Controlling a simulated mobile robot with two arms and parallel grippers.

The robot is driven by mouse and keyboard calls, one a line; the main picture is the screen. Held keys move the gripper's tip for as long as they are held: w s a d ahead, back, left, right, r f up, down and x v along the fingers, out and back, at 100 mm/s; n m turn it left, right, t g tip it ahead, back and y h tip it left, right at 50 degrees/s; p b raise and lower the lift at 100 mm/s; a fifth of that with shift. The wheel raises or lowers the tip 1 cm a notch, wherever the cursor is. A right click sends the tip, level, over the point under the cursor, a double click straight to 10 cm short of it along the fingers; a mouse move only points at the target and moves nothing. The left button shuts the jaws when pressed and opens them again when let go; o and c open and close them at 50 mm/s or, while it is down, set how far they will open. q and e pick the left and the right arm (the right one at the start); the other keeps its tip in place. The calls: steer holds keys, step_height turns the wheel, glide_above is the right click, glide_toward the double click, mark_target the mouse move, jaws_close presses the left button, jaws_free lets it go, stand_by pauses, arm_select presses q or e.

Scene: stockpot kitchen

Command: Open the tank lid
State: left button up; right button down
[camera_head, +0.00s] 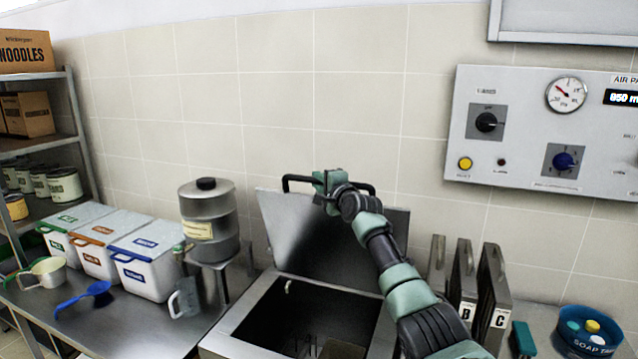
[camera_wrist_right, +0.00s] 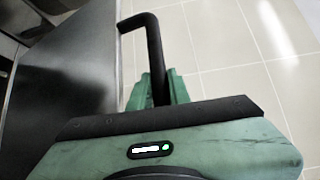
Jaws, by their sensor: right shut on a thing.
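The tank lid (camera_head: 300,235) is a grey metal plate that stands raised and steep at the back of the tank (camera_head: 235,330). The tank's opening shows dark inside, with some thin shapes low down that I cannot make out. A black bar handle (camera_head: 297,179) runs along the lid's upper edge. My right gripper (camera_head: 330,183) is shut on this handle near its middle. In the right wrist view the black handle (camera_wrist_right: 152,45) passes between the green fingers of my right gripper (camera_wrist_right: 158,92). The lid (camera_wrist_right: 75,75) shows there at the left. My left gripper is not in view.
A metal canister (camera_head: 208,215) on a stand and three lidded bins (camera_head: 150,265) are left of the tank. Lettered upright panels (camera_head: 490,290) and a blue soap tub (camera_head: 588,330) are at the right. A control panel (camera_head: 540,125) hangs on the tiled wall.

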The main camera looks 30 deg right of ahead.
steer(key=c, duration=1.6)
jaws_free()
steer(key=shift+s+a+f, duration=0.1)
steer(key=shift+s, duration=0.05)
steer(key=shift+s+a, duration=0.15)
steer(key=shift+s, duration=0.3)
steer(key=s+b, duration=0.2)
steer(key=s, duration=0.4)
steer(key=shift+s+r, duration=0.3)
steer(key=shift+s, duration=0.1)
steer(key=shift+a, duration=0.1)
